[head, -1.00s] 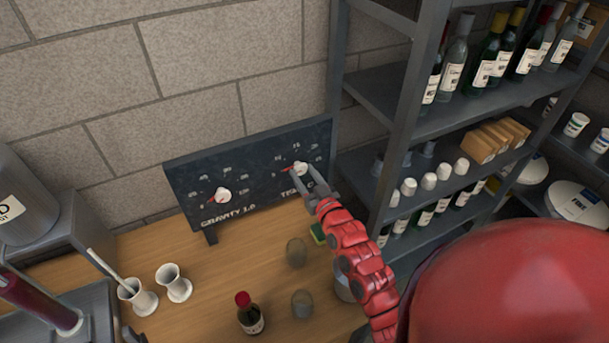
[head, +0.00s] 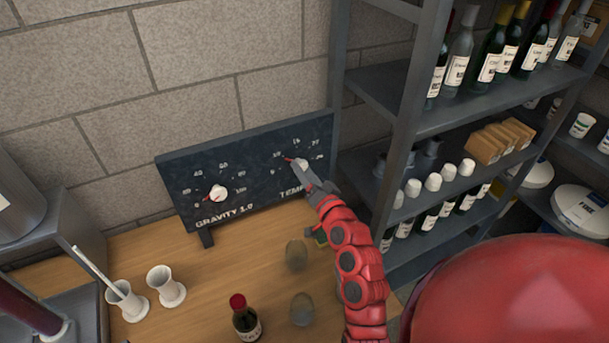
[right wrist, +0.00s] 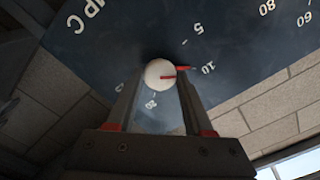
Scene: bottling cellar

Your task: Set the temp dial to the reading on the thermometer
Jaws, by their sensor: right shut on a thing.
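A dark panel (head: 250,160) on a wooden counter carries two white knobs with red pointers. The left one is the gravity dial (head: 217,193). The right one is the temp dial (head: 302,164), partly covered by my right gripper (head: 309,175), which is shut on it. In the right wrist view the temp knob (right wrist: 159,73) sits between the fingertips, its red pointer towards the 10 mark. I cannot pick out a thermometer reading. A thin pale rod (head: 92,265) leans in a white cup (head: 128,302); I cannot tell whether it is the thermometer. My left gripper is not in view.
A second white cup (head: 165,287), a small red-capped bottle (head: 246,318) and two rounded objects stand on the counter. A metal shelf (head: 385,95) with bottles rises close on the right of the panel. A dark red tube (head: 28,306) is at the left.

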